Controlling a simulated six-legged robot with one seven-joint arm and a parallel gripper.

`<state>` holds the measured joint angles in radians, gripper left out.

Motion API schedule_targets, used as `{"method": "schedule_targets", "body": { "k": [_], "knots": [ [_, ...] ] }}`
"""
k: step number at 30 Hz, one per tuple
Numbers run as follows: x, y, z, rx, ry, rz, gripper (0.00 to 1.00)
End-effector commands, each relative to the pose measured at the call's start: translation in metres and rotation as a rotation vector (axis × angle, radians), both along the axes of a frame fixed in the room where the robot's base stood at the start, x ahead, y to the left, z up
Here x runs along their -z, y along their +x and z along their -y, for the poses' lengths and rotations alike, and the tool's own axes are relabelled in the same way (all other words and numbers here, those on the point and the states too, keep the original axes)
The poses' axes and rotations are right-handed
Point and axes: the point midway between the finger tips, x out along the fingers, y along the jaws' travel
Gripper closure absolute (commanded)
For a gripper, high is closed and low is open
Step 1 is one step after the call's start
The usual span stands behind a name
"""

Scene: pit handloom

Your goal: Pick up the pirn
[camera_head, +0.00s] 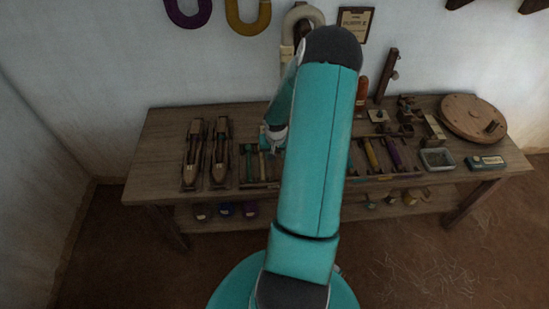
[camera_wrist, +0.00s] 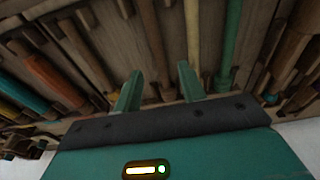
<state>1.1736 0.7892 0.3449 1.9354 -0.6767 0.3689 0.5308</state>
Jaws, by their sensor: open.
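Several pirns lie side by side in a rack on the wooden bench; the pictures do not show which one the task means. In the wrist view a brown pirn (camera_wrist: 150,40) lies beyond the gap between my fingers. A cream pirn (camera_wrist: 193,40) and a green pirn (camera_wrist: 229,40) lie to its right, and an orange pirn (camera_wrist: 45,75) to the left. My gripper (camera_wrist: 160,78) is open and empty, pointing at the rack. In the head view my gripper (camera_head: 272,146) is partly hidden by my arm, which covers the middle of the rack.
The bench (camera_head: 155,165) stands against a white wall. Two wooden shuttles (camera_head: 193,155) lie left of the pirns. Purple and orange pirns (camera_head: 370,155) show right of my arm. A round wooden disc (camera_head: 465,112), a clear tray (camera_head: 437,160) and a teal box (camera_head: 487,163) sit further right.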

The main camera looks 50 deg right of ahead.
Motion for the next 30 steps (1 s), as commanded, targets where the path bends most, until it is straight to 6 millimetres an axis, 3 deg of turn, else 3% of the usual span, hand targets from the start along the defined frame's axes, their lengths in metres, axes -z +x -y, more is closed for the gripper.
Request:
{"method": "schedule_targets", "body": {
  "k": [7,15,16,22,30],
  "knots": [
    [0.036,0.004,0.004,0.001,0.002,0.0,0.59],
    [0.04,0.004,0.005,0.0,-0.001,-0.001,0.59],
    [0.04,0.004,0.005,0.0,0.0,-0.001,0.61],
    [0.04,0.004,0.005,0.0,0.001,-0.001,1.0],
    [0.04,0.004,0.005,0.0,0.001,-0.001,1.0]
  ]
}}
